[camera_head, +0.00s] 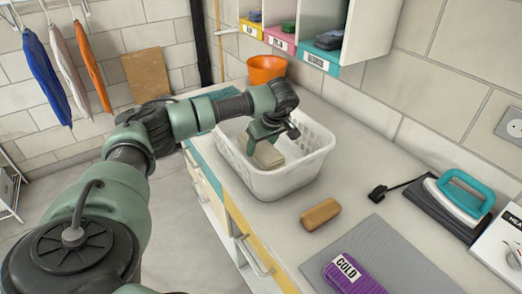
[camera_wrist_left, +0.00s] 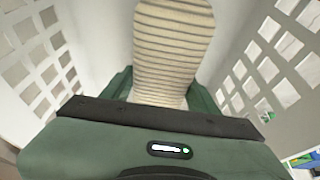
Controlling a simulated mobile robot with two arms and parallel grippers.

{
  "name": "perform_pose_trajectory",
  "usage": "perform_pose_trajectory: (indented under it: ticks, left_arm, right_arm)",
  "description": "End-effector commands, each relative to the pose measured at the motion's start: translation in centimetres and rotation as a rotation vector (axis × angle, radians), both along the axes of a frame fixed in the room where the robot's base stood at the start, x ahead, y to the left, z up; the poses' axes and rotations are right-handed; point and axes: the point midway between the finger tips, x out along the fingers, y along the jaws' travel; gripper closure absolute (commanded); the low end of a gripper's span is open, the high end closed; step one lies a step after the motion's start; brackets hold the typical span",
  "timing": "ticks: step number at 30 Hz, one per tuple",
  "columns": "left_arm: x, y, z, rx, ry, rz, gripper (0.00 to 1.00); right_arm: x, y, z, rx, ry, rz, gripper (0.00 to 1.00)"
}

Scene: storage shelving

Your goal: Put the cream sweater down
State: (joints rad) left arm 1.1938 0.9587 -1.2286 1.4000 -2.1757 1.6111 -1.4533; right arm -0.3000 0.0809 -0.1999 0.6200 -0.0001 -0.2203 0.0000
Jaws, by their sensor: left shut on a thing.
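The cream sweater (camera_head: 268,155) is a small folded bundle inside the white laundry basket (camera_head: 290,180) on the counter. In the left wrist view the sweater (camera_wrist_left: 173,45) shows ribbed cream and tan stripes. My left gripper (camera_head: 268,142) reaches down into the basket from above and is shut on the sweater. In the left wrist view its green fingers (camera_wrist_left: 158,92) stand on both sides of the sweater. Whether the sweater touches the basket floor I cannot tell. My right gripper is not in view.
A tan block (camera_head: 320,214), a purple bundle labelled COLD (camera_head: 350,274) on a grey mat (camera_head: 395,262), and an iron (camera_head: 455,200) lie to the right. Labelled cubbies (camera_head: 318,58) hang above. The counter just right of the basket is clear.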

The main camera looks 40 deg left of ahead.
Motion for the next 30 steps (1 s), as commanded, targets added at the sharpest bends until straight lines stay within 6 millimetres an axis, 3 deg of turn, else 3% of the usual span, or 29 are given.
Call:
perform_pose_trajectory:
  ticks: [5, 15, 16, 18, 30]
  left_arm:
    - [0.0, 0.1, -2.3, 0.001, 0.001, 0.002, 0.94]
    - [0.0, 0.0, -2.7, 0.001, -0.001, 0.001, 0.94]
    - [0.0, 0.0, -2.8, 0.001, 0.000, 0.001, 0.38]
    - [0.0, 0.0, -2.7, 0.001, 0.000, 0.001, 0.19]
    - [0.0, -0.1, -2.2, 0.000, -0.001, 0.001, 0.19]
  right_arm:
    - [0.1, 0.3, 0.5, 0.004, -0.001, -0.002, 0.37]
    - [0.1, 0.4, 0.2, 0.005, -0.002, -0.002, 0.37]
    - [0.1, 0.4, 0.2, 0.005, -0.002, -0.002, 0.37]
    - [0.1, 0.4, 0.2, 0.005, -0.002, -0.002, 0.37]
    - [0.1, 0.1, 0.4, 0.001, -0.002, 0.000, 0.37]
